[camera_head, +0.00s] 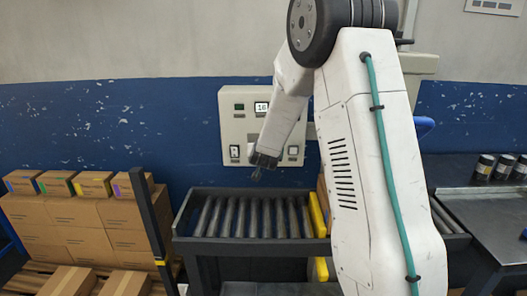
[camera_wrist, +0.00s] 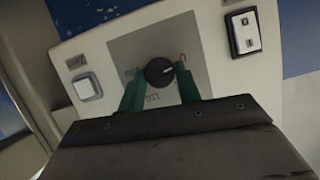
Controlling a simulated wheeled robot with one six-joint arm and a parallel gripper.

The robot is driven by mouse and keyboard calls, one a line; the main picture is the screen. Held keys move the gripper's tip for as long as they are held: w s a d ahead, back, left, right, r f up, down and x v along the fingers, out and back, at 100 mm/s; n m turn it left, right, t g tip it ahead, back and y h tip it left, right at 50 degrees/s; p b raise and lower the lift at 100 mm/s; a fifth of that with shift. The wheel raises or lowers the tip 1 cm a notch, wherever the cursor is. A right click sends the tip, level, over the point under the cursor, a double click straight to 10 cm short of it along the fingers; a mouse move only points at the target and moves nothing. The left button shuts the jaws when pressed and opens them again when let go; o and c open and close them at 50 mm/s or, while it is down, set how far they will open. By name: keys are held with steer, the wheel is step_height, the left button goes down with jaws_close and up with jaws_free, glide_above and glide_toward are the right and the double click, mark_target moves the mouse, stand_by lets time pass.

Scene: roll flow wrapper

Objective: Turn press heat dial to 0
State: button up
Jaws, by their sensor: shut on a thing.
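A round black dial (camera_wrist: 159,72) with a white pointer mark sits on a grey plate of the control panel (camera_head: 237,104). Markings surround the dial, but most are too small or hidden to read. In the wrist view the green fingers of my gripper (camera_wrist: 160,83) are on either side of the dial and shut on it. The white pointer is toward the right side of the dial. In the head view my gripper (camera_head: 262,163) is at the lower part of the panel, and my arm hides the dial there.
The panel has a small display (camera_head: 262,107) reading about 16, and rocker switches (camera_wrist: 243,33) beside the dial. A square button (camera_wrist: 86,88) is on the other side. A roller conveyor (camera_head: 250,218) lies below the panel. Stacked cartons (camera_head: 75,215) stand at left, dark cans (camera_head: 484,167) at right.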

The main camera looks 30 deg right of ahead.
steer(key=shift+a+n, duration=0.1)
steer(key=shift+n, duration=0.4)
steer(key=o, duration=1)
steer(key=shift+c, duration=0.2)
steer(key=v, duration=0.7)
steer(key=shift+a+r, duration=0.2)
steer(key=shift+a, duration=0.15)
steer(key=shift+s, duration=0.15)
